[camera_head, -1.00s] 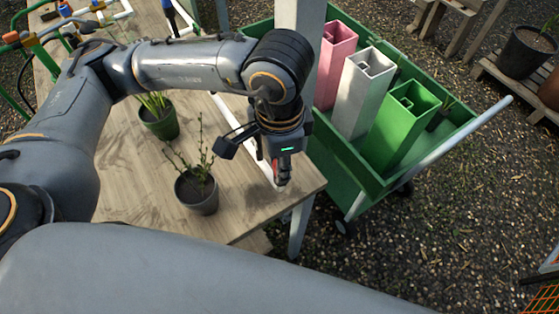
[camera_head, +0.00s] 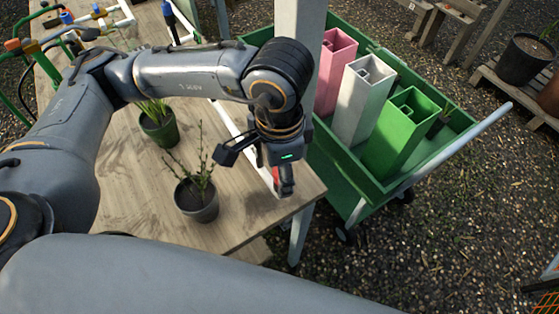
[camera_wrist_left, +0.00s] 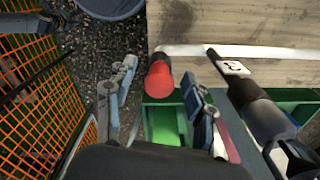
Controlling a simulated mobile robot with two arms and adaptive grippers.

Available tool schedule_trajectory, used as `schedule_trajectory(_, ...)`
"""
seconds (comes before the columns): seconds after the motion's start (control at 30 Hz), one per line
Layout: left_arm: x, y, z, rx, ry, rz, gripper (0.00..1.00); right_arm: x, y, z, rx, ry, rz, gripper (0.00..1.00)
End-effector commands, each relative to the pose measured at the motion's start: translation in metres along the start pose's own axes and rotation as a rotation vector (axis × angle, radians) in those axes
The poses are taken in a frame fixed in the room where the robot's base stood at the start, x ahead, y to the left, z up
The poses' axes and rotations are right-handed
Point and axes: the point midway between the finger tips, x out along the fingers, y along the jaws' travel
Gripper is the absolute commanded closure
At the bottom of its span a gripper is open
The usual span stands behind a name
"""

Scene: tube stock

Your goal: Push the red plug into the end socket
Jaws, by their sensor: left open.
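The red plug (camera_wrist_left: 158,80) shows in the left wrist view as a round red cap, facing the camera at the table's edge. A white pipe (camera_wrist_left: 200,50) runs along the table behind it. I cannot tell whether the plug is seated, because the socket is hidden behind it. My left gripper (camera_wrist_left: 158,84) is open, with one finger on each side of the plug and gaps visible between. In the head view my left gripper (camera_head: 284,185) hangs at the table's right corner, largely covering the plug there. My right gripper is not in view.
Potted plants (camera_head: 197,200) stand on the wooden table (camera_head: 130,195). A pale post (camera_head: 300,60) rises close beside the gripper. A green cart (camera_head: 455,125) holds pink, white and green tubes beyond it. An orange mesh (camera_wrist_left: 40,80) shows at left in the wrist view.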

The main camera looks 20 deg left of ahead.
Motion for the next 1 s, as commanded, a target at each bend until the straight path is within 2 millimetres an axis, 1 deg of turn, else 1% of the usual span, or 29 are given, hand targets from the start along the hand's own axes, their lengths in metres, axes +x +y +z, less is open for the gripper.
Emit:
schedule_trajectory(0.17, -0.022, -0.001, -0.002, 0.001, 0.006, -0.004, 0.46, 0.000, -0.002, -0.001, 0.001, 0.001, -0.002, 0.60)
schedule_trajectory(0.4, -0.074, -0.001, -0.002, 0.000, 0.005, -0.004, 0.46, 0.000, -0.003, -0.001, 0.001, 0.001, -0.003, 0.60)
schedule_trajectory(0.5, -0.093, 0.000, -0.001, 0.001, 0.004, -0.004, 0.46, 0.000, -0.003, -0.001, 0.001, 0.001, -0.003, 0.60)
schedule_trajectory(0.6, -0.106, 0.000, -0.001, 0.000, 0.003, -0.001, 0.46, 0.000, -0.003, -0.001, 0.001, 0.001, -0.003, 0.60)
schedule_trajectory(0.7, -0.114, 0.000, -0.001, 0.000, 0.001, -0.001, 0.46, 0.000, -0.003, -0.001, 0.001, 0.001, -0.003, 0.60)
schedule_trajectory(0.8, -0.118, 0.000, 0.000, 0.001, 0.000, 0.000, 0.46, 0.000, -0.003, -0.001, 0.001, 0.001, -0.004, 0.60)
schedule_trajectory(0.93, -0.118, 0.001, -0.001, -0.002, 0.000, 0.007, 0.46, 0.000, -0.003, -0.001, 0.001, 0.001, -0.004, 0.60)
schedule_trajectory(1.0, -0.117, 0.009, -0.004, -0.016, 0.001, 0.051, 0.46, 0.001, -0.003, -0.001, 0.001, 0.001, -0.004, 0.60)
